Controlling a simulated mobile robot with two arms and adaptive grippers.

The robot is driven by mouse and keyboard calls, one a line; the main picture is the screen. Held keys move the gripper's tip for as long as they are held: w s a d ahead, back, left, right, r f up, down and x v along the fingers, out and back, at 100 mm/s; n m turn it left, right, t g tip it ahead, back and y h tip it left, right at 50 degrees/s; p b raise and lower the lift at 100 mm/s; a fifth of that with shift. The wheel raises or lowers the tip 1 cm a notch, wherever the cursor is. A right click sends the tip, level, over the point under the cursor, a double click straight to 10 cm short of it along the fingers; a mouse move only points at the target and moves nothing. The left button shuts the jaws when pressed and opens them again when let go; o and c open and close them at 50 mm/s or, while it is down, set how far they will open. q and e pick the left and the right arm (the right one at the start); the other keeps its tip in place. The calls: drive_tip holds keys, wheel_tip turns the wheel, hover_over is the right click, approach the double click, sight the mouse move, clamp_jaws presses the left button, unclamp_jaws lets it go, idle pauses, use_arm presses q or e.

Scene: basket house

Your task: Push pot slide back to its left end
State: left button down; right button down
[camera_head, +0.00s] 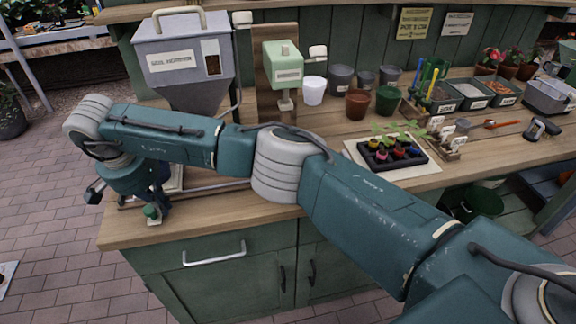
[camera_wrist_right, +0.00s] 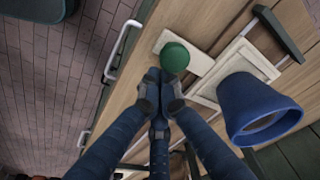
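My right arm reaches across the bench from the right in the head view. Its gripper (camera_head: 150,205) points down at the bench's left end. In the right wrist view its fingertips (camera_wrist_right: 160,92) are drawn close together with nothing visible between them. A round green knob (camera_wrist_right: 175,57) on a pale plate (camera_wrist_right: 200,60) is just beyond the fingertips; contact cannot be told. The knob also shows in the head view (camera_head: 152,211). A blue pot (camera_wrist_right: 240,95) stands beside the knob, by a pale frame (camera_wrist_right: 235,55). My arm hides much of the slide. My left gripper is not in view.
A grey soil hopper (camera_head: 170,85) stands behind my arm, with a green dispenser (camera_head: 283,65) to its right. A black seedling tray (camera_head: 385,155) and several small pots are farther right. The cabinet front has a white handle (camera_head: 215,257).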

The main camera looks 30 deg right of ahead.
drive_tip(key=shift+w+a, duration=0.1)
drive_tip(key=shift+a, duration=0.55)
drive_tip(key=shift+d+r+p, duration=0.3)
drive_tip(key=shift+r+p, duration=0.05)
drive_tip(key=shift+r, duration=0.2)
drive_tip(key=r+p, duration=0.1)
drive_tip(key=r, duration=0.1)
drive_tip(key=d+r+p, duration=0.1)
drive_tip(key=r, duration=0.1)
drive_tip(key=shift+s+d, duration=0.2)
